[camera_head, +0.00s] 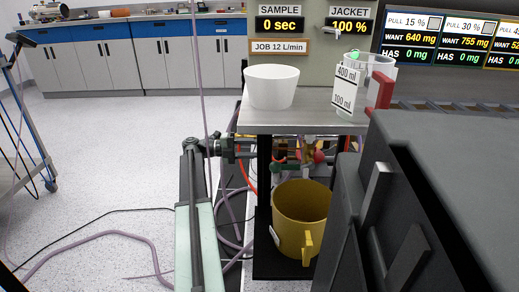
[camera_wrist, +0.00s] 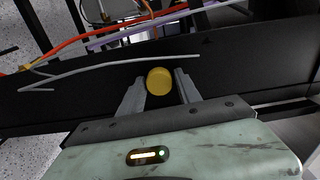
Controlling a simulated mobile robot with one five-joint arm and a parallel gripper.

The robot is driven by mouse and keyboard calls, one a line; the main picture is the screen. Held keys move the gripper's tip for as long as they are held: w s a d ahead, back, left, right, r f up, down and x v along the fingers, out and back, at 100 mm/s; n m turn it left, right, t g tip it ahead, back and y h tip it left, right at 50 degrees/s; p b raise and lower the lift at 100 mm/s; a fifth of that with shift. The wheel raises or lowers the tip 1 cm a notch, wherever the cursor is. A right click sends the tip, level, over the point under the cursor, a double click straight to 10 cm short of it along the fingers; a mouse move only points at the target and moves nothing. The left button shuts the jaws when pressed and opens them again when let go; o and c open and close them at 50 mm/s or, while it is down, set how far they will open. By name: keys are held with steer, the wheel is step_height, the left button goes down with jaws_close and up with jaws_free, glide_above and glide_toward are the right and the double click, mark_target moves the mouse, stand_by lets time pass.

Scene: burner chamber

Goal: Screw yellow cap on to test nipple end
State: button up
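The round yellow cap (camera_wrist: 160,81) sits between the two fingertips of my gripper (camera_wrist: 160,84) in the wrist view. Both fingers appear to touch its sides, and its flat round face is toward the camera. In the head view my gripper (camera_head: 240,148) is at the left edge of the metal stand, below its top, with the cap too small or hidden to make out. Brass and red fittings (camera_head: 309,152) show under the stand top, to the right of my gripper. I cannot tell which part is the test nipple end.
A white bowl (camera_head: 272,87) and a measuring jug with red handle (camera_head: 363,88) stand on the metal top (camera_head: 305,121). A yellow mug (camera_head: 300,216) sits on the shelf below. Orange and purple hoses (camera_wrist: 130,38) run behind the gripper. A dark box (camera_head: 440,190) fills the right.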

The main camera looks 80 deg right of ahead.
steer(key=shift+o, duration=1)
steer(key=w+a, duration=0.1)
steer(key=w, duration=0.6)
steer(key=shift+w, duration=0.4)
